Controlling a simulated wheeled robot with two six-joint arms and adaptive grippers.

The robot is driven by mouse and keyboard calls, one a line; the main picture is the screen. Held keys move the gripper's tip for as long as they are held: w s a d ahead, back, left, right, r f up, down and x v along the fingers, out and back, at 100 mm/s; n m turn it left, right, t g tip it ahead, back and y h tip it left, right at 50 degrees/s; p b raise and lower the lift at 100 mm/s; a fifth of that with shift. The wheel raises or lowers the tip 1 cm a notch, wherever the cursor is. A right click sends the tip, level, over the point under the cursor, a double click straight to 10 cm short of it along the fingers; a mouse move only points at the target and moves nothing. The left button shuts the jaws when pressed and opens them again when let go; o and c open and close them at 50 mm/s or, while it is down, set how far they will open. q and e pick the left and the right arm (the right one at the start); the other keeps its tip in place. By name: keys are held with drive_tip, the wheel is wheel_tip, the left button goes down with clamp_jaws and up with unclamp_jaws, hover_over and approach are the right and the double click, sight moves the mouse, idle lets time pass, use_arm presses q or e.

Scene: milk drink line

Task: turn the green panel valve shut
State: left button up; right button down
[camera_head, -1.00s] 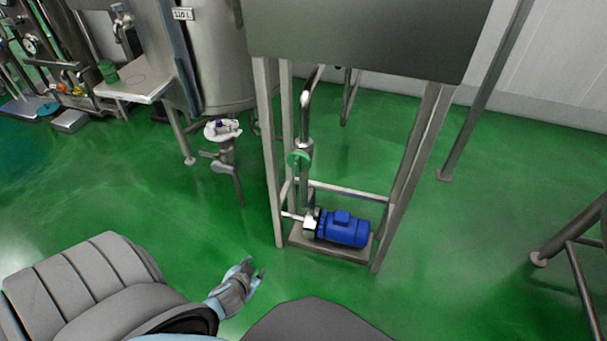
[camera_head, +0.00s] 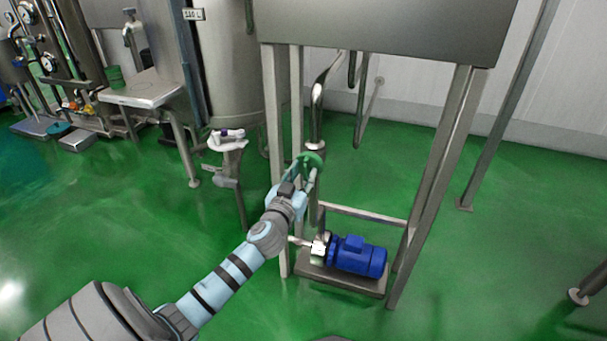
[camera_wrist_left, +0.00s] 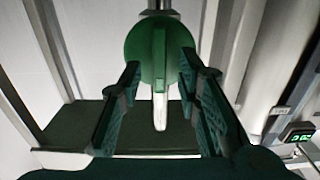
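The green panel valve (camera_head: 313,158) sits on the vertical steel pipe inside the frame stand. In the left wrist view the green round valve body (camera_wrist_left: 146,50) has a pale handle (camera_wrist_left: 160,95) pointing along the middle of the picture. My left gripper (camera_head: 306,178) reaches up to the valve and partly covers it. In the left wrist view its two fingers (camera_wrist_left: 158,95) are apart, one on each side of the handle, with visible gaps between. My right gripper is not in view.
The steel frame stand (camera_head: 427,200) has posts close to my left gripper. A blue pump (camera_head: 357,254) sits low in it. A steel tank (camera_head: 235,60) stands behind left, with a white-topped fitting (camera_head: 227,141) nearby. Green floor is open in front.

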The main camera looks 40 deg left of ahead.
use_arm(q)
drive_tip(key=shift+w+a, duration=0.2)
drive_tip(key=shift+w, duration=0.3)
clamp_jaws()
